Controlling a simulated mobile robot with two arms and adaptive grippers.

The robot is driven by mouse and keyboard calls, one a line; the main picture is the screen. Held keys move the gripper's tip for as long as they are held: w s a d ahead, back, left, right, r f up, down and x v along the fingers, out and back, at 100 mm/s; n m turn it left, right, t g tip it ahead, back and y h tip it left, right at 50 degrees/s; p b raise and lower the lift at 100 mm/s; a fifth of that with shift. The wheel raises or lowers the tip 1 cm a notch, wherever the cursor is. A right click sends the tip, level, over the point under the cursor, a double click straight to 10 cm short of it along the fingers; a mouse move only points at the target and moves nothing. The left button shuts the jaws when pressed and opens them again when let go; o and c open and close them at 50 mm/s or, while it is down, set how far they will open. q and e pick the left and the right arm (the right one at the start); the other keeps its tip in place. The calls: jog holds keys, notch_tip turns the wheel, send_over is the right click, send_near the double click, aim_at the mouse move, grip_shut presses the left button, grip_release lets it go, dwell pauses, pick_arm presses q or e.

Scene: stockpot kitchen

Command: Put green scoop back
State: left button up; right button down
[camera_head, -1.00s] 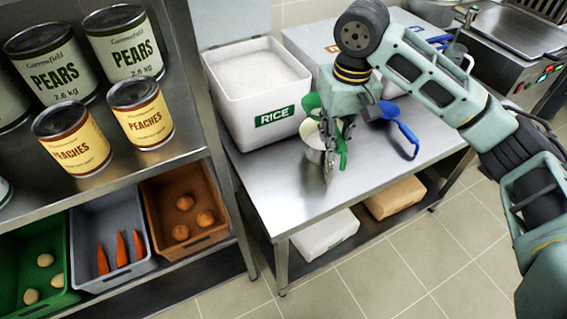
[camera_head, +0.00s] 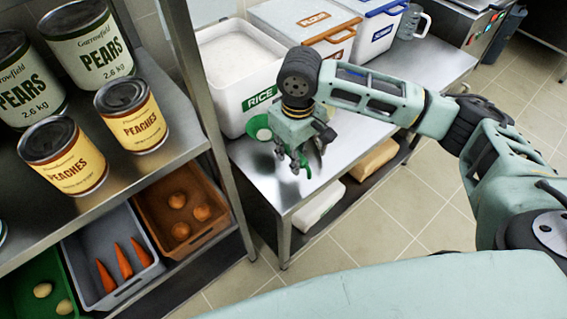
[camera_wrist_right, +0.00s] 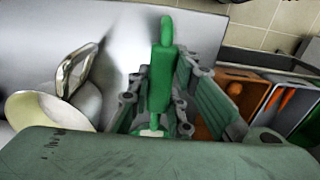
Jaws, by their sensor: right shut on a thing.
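My right gripper (camera_head: 300,160) is over the steel table, in front of the rice bin (camera_head: 262,62). It is shut on the green scoop's upright handle, which stands between the fingers in the right wrist view (camera_wrist_right: 161,75). A round green part, which looks like the scoop's bowl (camera_head: 260,127), shows left of the gripper in the head view. The white rice bin is open and full of rice, with a green RICE label. My left gripper is not in view.
A steel table (camera_head: 262,172) has clear room at its front left. Closed bins with orange (camera_head: 313,18) and blue trim stand behind. A shelf with cans (camera_head: 134,115) and crates (camera_head: 185,205) is at left. The wrist view shows a pale round object (camera_wrist_right: 40,112) and a shiny metal piece (camera_wrist_right: 76,68).

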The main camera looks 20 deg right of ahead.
jog(key=shift+w+a+f, duration=0.3)
jog(key=shift+a, duration=0.15)
jog(key=shift+w+a+f, duration=0.25)
jog(key=shift+a, duration=0.2)
jog(key=shift+f, duration=2.1)
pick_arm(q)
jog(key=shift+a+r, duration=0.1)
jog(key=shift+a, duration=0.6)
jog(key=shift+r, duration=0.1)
pick_arm(e)
jog(key=shift+f, duration=0.1)
jog(key=c, duration=1.6)
grip_release()
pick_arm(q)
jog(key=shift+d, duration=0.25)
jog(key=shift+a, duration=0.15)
pick_arm(e)
notch_tip(320, 180, up, 12)
jog(key=shift+s+r, duration=0.1)
jog(key=shift+r, duration=0.05)
